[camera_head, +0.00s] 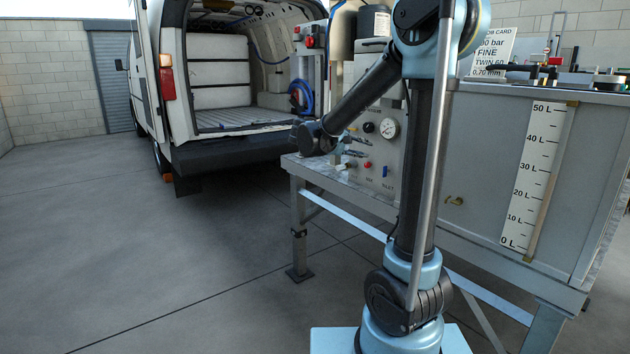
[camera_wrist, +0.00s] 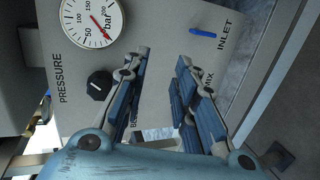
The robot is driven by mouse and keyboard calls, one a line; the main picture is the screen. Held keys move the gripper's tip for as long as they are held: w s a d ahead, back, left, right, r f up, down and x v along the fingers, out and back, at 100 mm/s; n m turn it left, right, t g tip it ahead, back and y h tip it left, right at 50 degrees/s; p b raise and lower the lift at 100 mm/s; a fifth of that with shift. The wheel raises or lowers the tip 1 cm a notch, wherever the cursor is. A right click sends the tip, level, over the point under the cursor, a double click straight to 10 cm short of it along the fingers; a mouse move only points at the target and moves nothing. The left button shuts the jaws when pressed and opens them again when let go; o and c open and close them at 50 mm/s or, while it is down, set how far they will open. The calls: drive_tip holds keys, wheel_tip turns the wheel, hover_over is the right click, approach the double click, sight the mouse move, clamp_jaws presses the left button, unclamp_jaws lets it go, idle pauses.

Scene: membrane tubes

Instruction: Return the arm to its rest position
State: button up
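My arm rises from its base (camera_head: 400,335) in front of the bench in the head view and bends over toward the back left. My gripper (camera_wrist: 162,70) shows in the wrist view with its two blue-padded fingers spread apart and nothing between them. It faces the grey control panel (camera_wrist: 190,20), which has a pressure gauge (camera_wrist: 92,22), a black knob (camera_wrist: 99,86) and a blue inlet lever (camera_wrist: 203,33). The panel and gauge (camera_head: 389,128) show there behind the arm.
A bench with a tank and litre scale (camera_head: 537,175) stands right of and behind my arm. A job card (camera_head: 492,52) stands on top. A white van (camera_head: 215,80) with open rear doors is at the back left. The floor (camera_head: 120,240) at left is clear.

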drive_tip(key=s+d+f+m+g+y, duration=0.1)
drive_tip(key=s+d+f+g+y, duration=0.25)
drive_tip(key=s, duration=0.55)
drive_tip(key=s+d+f+m+g+y, duration=0.1)
drive_tip(key=s+d+f+m+y, duration=0.1)
drive_tip(key=s+d+f, duration=0.6)
drive_tip(key=s+a+f+m+y, duration=0.1)
drive_tip(key=s+a+f+y, duration=0.2)
drive_tip(key=s, duration=0.6)
drive_tip(key=s+a+f+m+y, duration=0.1)
drive_tip(key=s+a+f+y, duration=0.3)
drive_tip(key=s, duration=0.5)
wheel_tip(320, 180, down, 3)
drive_tip(key=shift+s+a+f+m+g, duration=0.2)
drive_tip(key=shift+s+a+m+g, duration=0.2)
drive_tip(key=shift+a, duration=0.55)
